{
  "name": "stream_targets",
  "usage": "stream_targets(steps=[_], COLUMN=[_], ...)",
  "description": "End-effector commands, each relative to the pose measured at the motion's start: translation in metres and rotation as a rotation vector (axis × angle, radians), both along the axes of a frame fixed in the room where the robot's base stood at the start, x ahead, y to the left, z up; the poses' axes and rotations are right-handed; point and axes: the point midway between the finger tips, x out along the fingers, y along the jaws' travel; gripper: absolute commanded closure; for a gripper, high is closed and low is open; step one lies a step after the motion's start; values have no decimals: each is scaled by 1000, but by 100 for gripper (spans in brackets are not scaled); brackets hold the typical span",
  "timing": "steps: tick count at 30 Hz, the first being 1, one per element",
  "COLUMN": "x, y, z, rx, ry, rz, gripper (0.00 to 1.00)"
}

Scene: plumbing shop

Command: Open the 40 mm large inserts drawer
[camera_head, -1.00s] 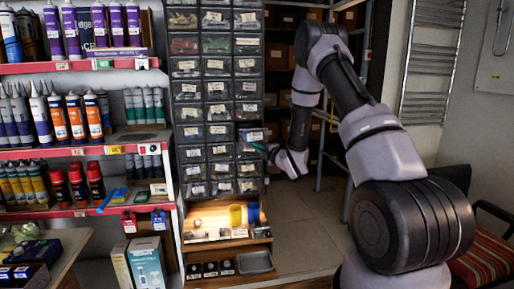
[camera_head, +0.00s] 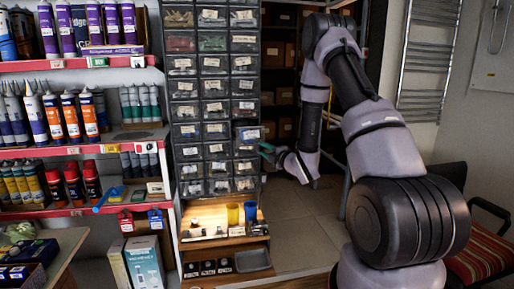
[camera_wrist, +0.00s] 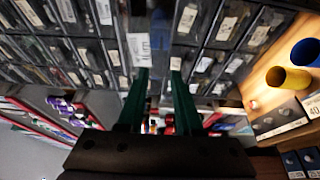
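A dark cabinet of small labelled drawers (camera_head: 213,112) stands at the centre. One drawer (camera_head: 249,134) in its right column juts out from the cabinet face. My gripper (camera_head: 267,151) is beside the cabinet's right edge, just below and right of that drawer. In the wrist view, its green fingers (camera_wrist: 159,73) are apart, with a visible gap between them. A drawer front with a white label (camera_wrist: 138,48) lies just beyond the fingertips, nearer the left finger; I cannot tell whether they touch. The drawer labels are too blurred to read.
Below the drawers is a lit shelf (camera_head: 209,239) with a yellow cup (camera_head: 233,213) and a blue cup (camera_head: 250,210). Shelves of tubes and cans stand at left. The floor (camera_head: 300,232) right of the cabinet is clear. A red-striped chair (camera_head: 480,255) is at right.

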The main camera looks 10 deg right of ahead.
Motion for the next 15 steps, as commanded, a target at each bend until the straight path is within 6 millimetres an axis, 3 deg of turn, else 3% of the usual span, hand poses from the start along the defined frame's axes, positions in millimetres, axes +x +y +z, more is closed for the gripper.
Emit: stream_targets(steps=[6,15], x=[-32,-41], y=[-14,-17], z=[0,0], rx=[0,0], ry=[1,0], rz=[-3,-1], gripper=[66,66])
